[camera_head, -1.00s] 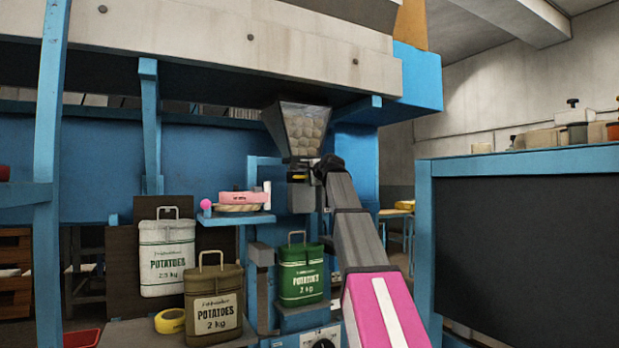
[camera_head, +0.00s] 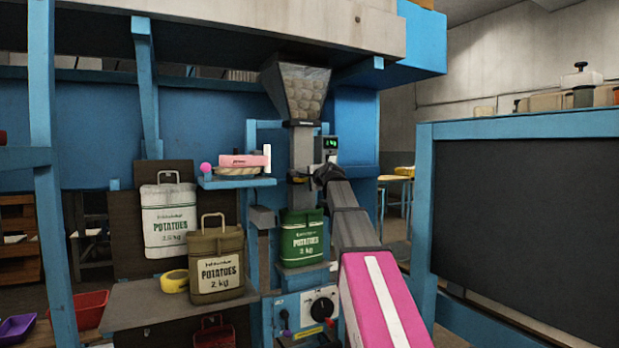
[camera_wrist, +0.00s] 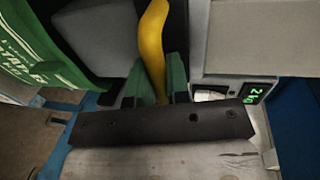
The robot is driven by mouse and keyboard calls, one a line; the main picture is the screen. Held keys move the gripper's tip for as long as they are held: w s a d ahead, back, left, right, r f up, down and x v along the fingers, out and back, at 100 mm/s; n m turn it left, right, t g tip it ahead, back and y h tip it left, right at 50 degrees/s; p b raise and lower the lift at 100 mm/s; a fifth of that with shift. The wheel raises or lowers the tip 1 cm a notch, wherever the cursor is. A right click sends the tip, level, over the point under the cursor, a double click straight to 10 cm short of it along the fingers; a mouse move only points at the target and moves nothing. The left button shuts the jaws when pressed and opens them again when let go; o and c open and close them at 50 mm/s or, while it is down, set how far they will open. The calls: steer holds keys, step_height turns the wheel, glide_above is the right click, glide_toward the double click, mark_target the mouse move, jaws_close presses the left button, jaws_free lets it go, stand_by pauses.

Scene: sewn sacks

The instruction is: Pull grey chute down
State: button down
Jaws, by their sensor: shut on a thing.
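The grey chute (camera_head: 302,152) hangs below the hopper (camera_head: 299,92) full of potatoes. Its lower end is at the top of the green potato sack (camera_head: 301,240); I cannot tell whether it is inside the mouth. The sack also shows at the upper left of the wrist view (camera_wrist: 40,50). My gripper (camera_head: 324,174) is at the chute's lower right side. In the wrist view its green fingers (camera_wrist: 154,92) are shut on a yellow handle (camera_wrist: 153,40), with one finger on each side. My arm hides part of the chute's right side in the head view.
A lit display (camera_head: 331,143) is beside the chute. An olive sack (camera_head: 216,268), a white sack (camera_head: 169,225) and yellow tape (camera_head: 175,281) are left of the green sack. A small shelf (camera_head: 236,182) holds a pink item. A dark panel (camera_head: 520,220) stands right.

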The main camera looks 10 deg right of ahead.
steer(key=shift+f, duration=0.35)
steer(key=c, duration=1.1)
jaws_free()
steer(key=shift+s+r, duration=0.1)
steer(key=v, duration=1)
steer(key=shift+s, duration=0.3)
steer(key=shift+d, duration=0.1)
